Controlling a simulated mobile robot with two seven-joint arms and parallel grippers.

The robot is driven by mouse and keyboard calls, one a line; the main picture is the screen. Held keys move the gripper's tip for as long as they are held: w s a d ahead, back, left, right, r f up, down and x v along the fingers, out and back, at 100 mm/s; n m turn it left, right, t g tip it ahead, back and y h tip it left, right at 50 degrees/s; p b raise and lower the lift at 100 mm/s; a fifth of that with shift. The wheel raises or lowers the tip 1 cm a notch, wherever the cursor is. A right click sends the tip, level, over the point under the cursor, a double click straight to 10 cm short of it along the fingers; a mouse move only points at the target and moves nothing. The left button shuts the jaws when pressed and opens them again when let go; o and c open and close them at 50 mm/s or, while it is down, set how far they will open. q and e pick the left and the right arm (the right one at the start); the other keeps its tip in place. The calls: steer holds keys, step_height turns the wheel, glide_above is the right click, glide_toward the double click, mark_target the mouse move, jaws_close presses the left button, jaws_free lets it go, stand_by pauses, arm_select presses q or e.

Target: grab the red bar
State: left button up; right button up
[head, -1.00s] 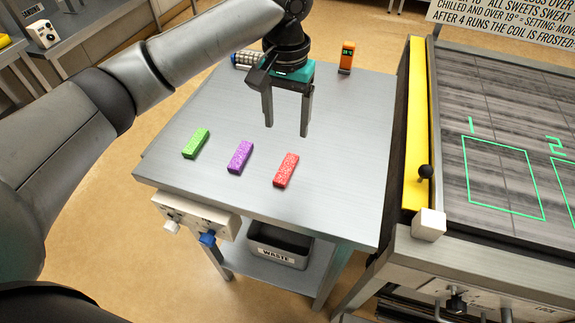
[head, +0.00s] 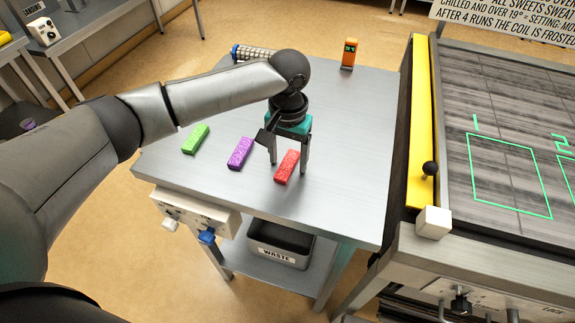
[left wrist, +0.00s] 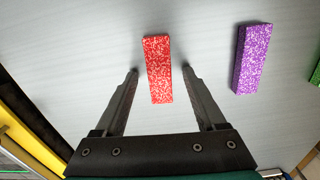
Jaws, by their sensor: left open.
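The red speckled bar (head: 286,167) lies on the metal table, rightmost of three bars. In the left wrist view the red bar (left wrist: 157,70) lies between the lines of my two open fingers, touching neither as far as I can see. My left gripper (head: 288,158) is open and low over the table at the red bar; its fingertips (left wrist: 159,71) are on either side of the bar in the wrist view. My right gripper does not show.
A purple bar (head: 240,153) and a green bar (head: 195,139) lie to the left on the table (head: 340,200). A slab with green outlines (head: 510,120) is at the right.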

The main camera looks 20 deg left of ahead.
arm_select(q)
jaws_close()
stand_by(0.6)
